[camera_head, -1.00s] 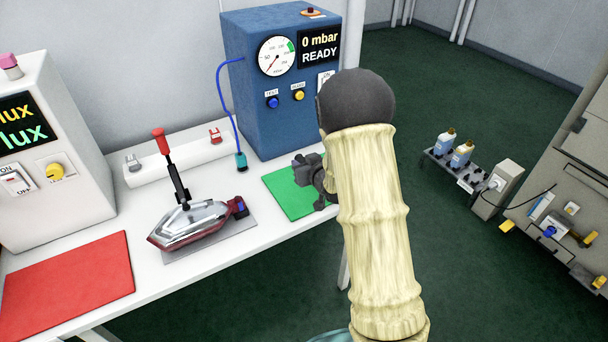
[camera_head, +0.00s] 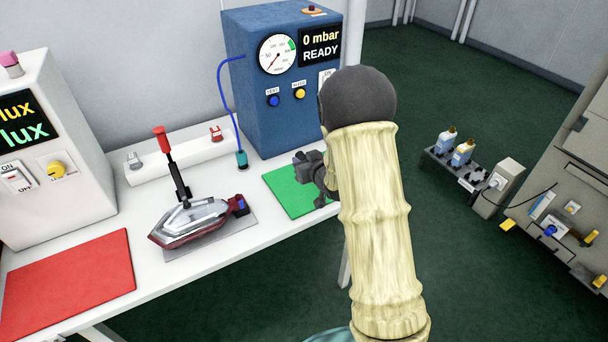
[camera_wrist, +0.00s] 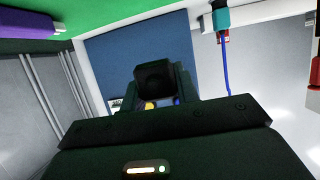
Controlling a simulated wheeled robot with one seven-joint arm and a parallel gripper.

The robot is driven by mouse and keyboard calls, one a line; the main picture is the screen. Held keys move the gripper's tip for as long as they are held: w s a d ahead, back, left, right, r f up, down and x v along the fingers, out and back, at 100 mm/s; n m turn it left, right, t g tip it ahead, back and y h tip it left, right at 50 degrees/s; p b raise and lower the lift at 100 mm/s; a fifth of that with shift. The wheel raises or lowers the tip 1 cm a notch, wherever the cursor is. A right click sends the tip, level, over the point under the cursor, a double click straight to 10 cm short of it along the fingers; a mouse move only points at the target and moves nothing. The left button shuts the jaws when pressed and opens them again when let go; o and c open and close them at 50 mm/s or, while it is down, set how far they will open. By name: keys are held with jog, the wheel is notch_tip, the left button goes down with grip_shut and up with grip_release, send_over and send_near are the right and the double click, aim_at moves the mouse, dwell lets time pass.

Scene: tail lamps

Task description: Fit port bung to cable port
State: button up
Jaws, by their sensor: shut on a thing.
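The tail lamp (camera_head: 195,222), clear with dark red edges, lies on a grey plate, under a clamp with a red handle (camera_head: 161,140). A dark blue part sits at its right end (camera_head: 238,205); I cannot tell whether the cable port is there. My gripper (camera_head: 312,178) is over the green mat (camera_head: 282,190), right of the lamp, partly hidden by my arm. In the wrist view my gripper (camera_wrist: 158,84) is shut on a small dark piece, seemingly the port bung, hard to make out against the dark fingers.
A blue test box (camera_head: 270,125) reading 0 mbar READY stands behind, its blue hose ending in a teal connector (camera_head: 241,160). A white rail (camera_head: 180,155) runs behind the lamp. A lux meter box (camera_head: 50,180) and red mat (camera_head: 70,285) are at left.

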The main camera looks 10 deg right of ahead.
send_over(304, 188)
jog(key=shift+f, duration=2.4)
jog(key=shift+d+f, duration=0.1)
jog(key=shift+f, duration=1.8)
jog(key=shift+s+f, duration=0.1)
jog(key=shift+f+b, duration=0.1)
jog(key=shift+b, duration=0.25)
jog(key=o, duration=1)
jog(key=shift+c, duration=0.2)
jog(key=shift+p, duration=0.3)
